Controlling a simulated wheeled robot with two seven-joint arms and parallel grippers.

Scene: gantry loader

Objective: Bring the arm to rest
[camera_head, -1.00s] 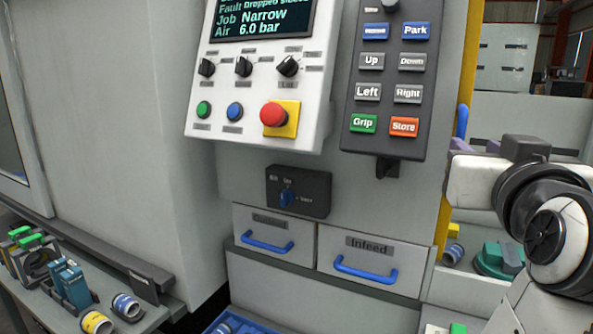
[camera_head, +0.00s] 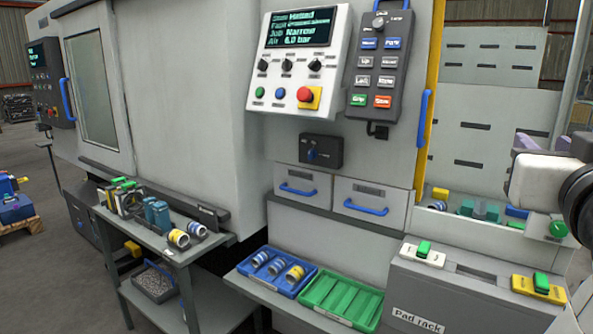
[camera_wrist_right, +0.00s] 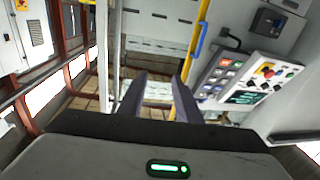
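My right arm comes in at the right edge of the head view. Its gripper (camera_head: 562,142) is partly cut off there, in front of the enclosure's grey back wall. In the right wrist view the two dark fingers of the right gripper (camera_wrist_right: 160,78) stand apart with nothing between them. It is clear of the control panel (camera_head: 297,60) and the button pendant (camera_head: 380,68), which also shows in the wrist view (camera_wrist_right: 217,72). My left gripper is not in view.
A side bench (camera_head: 165,250) at left holds sleeves and blocks. A blue tray (camera_head: 247,270) with sleeves and a green tray (camera_head: 312,300) sit below two drawers. A grey pad rack (camera_head: 455,292) stands at lower right. A yellow post (camera_head: 428,100) edges the enclosure opening.

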